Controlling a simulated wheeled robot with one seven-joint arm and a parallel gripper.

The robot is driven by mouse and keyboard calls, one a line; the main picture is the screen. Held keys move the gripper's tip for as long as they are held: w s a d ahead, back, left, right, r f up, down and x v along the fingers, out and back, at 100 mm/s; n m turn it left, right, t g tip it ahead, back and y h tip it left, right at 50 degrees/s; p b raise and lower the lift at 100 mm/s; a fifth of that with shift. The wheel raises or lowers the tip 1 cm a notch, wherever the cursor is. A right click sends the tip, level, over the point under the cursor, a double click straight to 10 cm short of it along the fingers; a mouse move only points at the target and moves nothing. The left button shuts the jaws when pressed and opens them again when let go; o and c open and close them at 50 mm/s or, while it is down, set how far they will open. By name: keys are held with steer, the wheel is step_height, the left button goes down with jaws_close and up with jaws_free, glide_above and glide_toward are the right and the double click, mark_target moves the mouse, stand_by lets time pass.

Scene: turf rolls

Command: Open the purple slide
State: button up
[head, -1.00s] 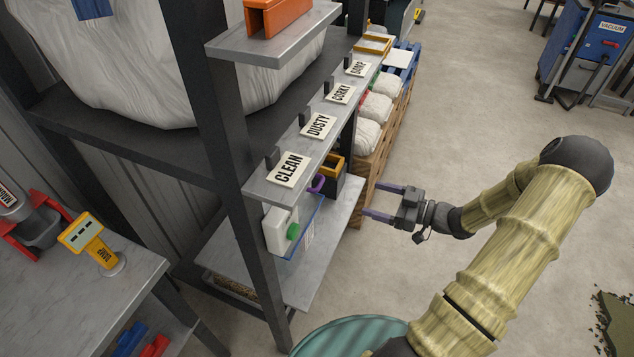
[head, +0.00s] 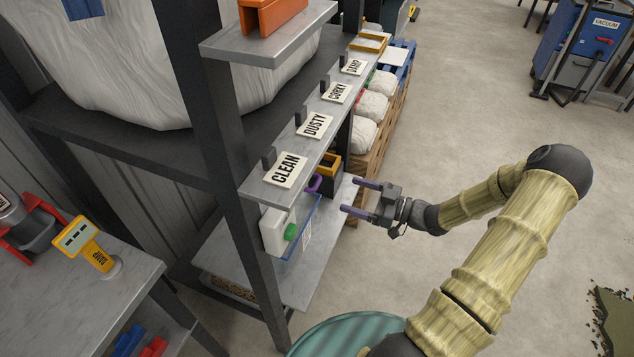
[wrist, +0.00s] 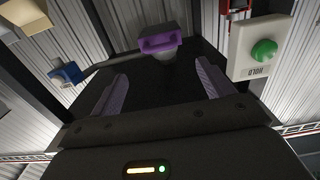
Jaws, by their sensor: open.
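The purple slide (head: 314,183) shows as a small purple piece under the shelf edge, below the DUSTY and CLEAN signs. In the wrist view the purple slide (wrist: 160,38) is a block with a recessed front, ahead of my fingers and near the top middle. My gripper (head: 350,195) is open and empty, to the right of the slide and apart from it. In the wrist view my gripper (wrist: 160,78) has its two purple-grey fingers spread, one to each side below the slide. How far the slide is drawn out I cannot tell.
A white box (head: 274,229) with a green button (head: 291,232) hangs left of the slide; it reads HOLD in the wrist view (wrist: 248,68). A dark bin with a yellow rim (head: 329,166) is close behind the slide.

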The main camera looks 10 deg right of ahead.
mark_target(317, 182)
steer(key=p+x, duration=0.1)
steer(key=x, duration=1)
steer(key=shift+a, duration=0.1)
